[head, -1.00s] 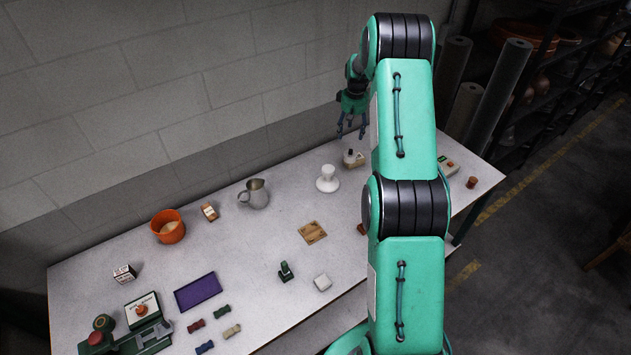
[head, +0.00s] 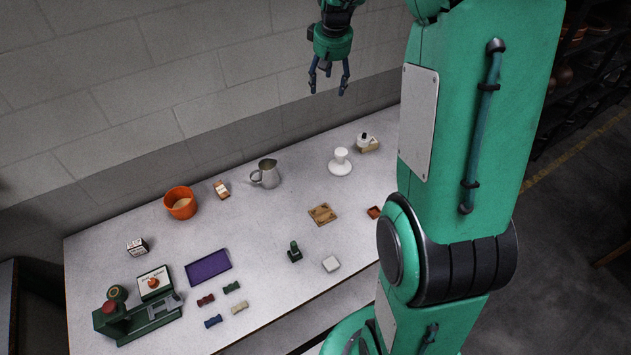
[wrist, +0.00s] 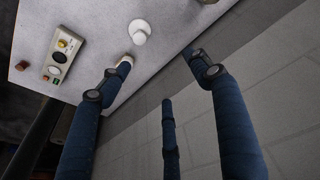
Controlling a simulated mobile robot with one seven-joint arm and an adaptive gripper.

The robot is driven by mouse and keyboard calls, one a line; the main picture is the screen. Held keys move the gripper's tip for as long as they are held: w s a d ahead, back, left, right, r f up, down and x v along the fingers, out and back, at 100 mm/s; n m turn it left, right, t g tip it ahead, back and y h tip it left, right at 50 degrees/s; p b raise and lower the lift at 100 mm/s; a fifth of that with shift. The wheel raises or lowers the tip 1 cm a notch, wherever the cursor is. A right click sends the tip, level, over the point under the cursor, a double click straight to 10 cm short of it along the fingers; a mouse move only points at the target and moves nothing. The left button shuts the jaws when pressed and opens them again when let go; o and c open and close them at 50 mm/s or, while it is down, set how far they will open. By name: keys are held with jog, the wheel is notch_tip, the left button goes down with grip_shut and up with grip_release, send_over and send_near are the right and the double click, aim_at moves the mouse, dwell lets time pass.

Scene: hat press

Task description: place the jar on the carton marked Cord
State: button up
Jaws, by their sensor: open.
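A small pale object with a dark top (head: 367,143) stands at the back of the bench, right of the white pedestal; it may be the jar, but its shape is too small to be sure. A white carton with dark print (head: 137,247) stands at the left, and an orange and white carton (head: 222,189) stands at the back. I cannot read Cord on either. My gripper (head: 328,88) is open and empty, high against the wall, above and left of the dark-topped object. In the wrist view its spread fingers (wrist: 155,85) partly hide a pale object (wrist: 125,63).
An orange pot (head: 180,203), a metal pitcher (head: 267,173) and the white pedestal (head: 340,163) stand along the back. A purple tray (head: 208,266) and green machine (head: 137,318) are at the left. The wrist view shows a control box (wrist: 61,57). Bare bench lies mid-table.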

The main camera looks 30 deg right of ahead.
jog(key=s+a+r+t, duration=0.1)
jog(key=s+a+r, duration=0.4)
jog(key=s+a, duration=0.4)
jog(key=s+a+r+t, duration=0.1)
jog(key=s+a+r, duration=0.4)
jog(key=s+a, duration=0.65)
jog(key=s, duration=0.4)
jog(key=s+a+f, duration=0.1)
jog(key=s+a, duration=0.2)
jog(key=s, duration=0.3)
jog(key=s+a+f+t+y, duration=0.1)
jog(key=s+a, duration=0.2)
jog(key=s, duration=0.4)
jog(key=shift+f+n, duration=0.25)
jog(key=shift+n, duration=0.15)
jog(key=shift+s, duration=0.1)
notch_tip(320, 180, down, 10)
jog(key=b, duration=1)
